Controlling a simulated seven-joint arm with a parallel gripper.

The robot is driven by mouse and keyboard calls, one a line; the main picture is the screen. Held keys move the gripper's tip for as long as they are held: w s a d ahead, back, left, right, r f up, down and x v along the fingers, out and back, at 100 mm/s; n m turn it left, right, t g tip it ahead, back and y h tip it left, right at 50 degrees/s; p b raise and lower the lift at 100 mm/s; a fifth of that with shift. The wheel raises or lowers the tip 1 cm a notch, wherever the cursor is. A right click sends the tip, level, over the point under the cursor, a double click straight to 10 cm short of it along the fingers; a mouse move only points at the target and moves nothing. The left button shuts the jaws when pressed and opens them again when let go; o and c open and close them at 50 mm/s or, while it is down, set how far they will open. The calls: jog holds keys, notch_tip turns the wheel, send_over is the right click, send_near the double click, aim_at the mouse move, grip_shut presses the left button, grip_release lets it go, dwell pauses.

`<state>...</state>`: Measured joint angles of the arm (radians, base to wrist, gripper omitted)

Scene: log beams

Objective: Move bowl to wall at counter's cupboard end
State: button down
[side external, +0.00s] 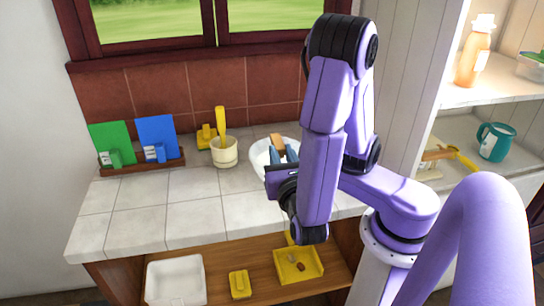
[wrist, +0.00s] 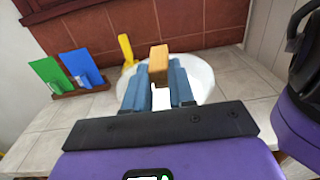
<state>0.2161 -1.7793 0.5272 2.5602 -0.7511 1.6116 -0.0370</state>
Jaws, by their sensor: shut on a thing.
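The white bowl (side external: 259,160) stands on the tiled counter (side external: 155,215), near the brick-red tiled wall. In the wrist view the bowl (wrist: 203,78) shows around and behind my fingers. My gripper (side external: 283,154) has blue fingers and is over the bowl. In the wrist view my gripper (wrist: 160,76) is shut on a light-brown wooden block (wrist: 158,60), which sticks out past the fingertips. The wooden block (side external: 277,141) also shows in the side view. My arm and gripper hide the bowl's right and near parts. I cannot tell whether the block touches the bowl.
A cream pot (side external: 224,153) with a yellow handle stands left of the bowl, by a yellow object (side external: 206,136). Green and blue boards (side external: 157,137) stand in a rack farther left. Cupboard shelves (side external: 480,95) are at the right. The counter's front left is clear.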

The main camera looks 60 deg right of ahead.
jog(key=shift+s+d+r, duration=0.1)
jog(key=shift+s, duration=0.05)
jog(key=shift+d, duration=0.3)
jog(key=w+d+m+g+h, duration=0.15)
jog(key=d+m+g, duration=0.35)
jog(key=d, duration=0.7)
jog(key=w+d+m+g+h, duration=0.1)
jog(key=d+m+g+h, duration=0.25)
jog(key=d+g, duration=0.65)
jog(key=shift+w+d+f+t, duration=0.45)
jog(key=shift+w+d+f, duration=1.45)
jog(key=shift+f, duration=0.2)
jog(key=shift+w+d+f+t, duration=0.5)
jog(key=shift+w+d+f, duration=1.4)
jog(key=shift+f, duration=0.25)
jog(key=shift+w+d+f+t, duration=0.45)
jog(key=shift+w+d+f, duration=1.35)
jog(key=shift+w+f, duration=0.25)
jog(key=shift+s+f, duration=0.1)
jog(key=shift+f, duration=0.1)
